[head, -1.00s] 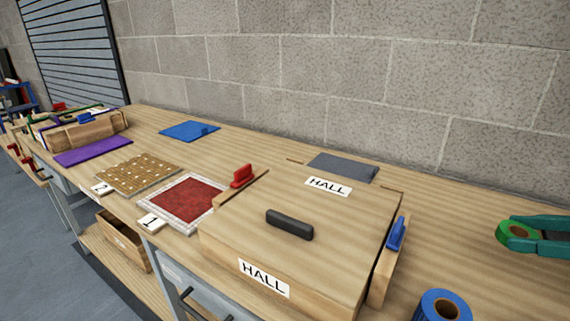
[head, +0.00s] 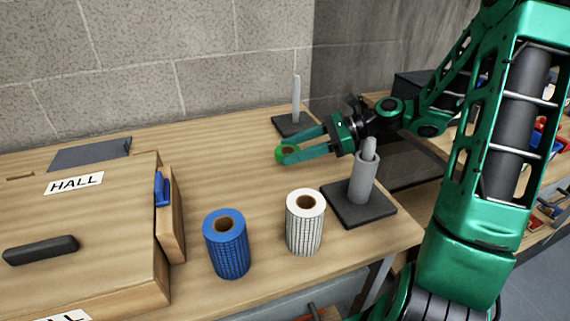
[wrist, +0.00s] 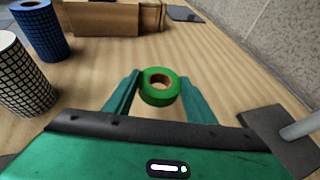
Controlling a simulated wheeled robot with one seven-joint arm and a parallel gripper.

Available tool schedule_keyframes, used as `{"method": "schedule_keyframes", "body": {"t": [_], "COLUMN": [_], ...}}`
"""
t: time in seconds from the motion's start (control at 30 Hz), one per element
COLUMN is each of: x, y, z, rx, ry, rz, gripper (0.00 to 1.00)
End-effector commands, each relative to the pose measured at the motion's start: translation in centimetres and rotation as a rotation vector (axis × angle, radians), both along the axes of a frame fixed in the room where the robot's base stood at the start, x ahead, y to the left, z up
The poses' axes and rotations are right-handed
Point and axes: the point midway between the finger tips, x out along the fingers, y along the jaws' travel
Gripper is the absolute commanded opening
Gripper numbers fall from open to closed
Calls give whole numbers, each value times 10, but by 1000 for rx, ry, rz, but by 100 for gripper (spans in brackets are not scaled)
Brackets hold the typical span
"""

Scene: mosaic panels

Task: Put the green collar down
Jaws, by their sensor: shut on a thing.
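The green collar (head: 283,157) is a short ring with a brown inner hole. It also shows in the wrist view (wrist: 148,97), between the two teal fingers. My gripper (head: 289,153) is shut on it, with the collar at the fingertips above the bare wooden bench top (head: 190,176). I cannot tell how far the collar is from the surface.
A blue roll (head: 227,245) and a white gridded roll (head: 305,222) stand near the front edge. A grey post with a sleeve (head: 363,178) and a thin post on a dark base (head: 296,103) stand nearby. A wooden box marked HALL (head: 110,215) is at left.

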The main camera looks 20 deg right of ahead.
Motion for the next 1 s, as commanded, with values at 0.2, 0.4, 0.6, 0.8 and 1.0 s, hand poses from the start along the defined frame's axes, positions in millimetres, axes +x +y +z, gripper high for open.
{"method": "schedule_keyframes", "body": {"t": [0.2,0.4,0.6,0.8,1.0], "x": [0,0,0,0,0], "y": [0,0,0,0,0], "z": [-18,-40,-55,-55,-56], "rx": [0,3,-1,-1,-1], "ry": [0,2,-2,-2,-2], "rz": [-1,0,1,0,0], "gripper": [28,28,28,28,69]}}
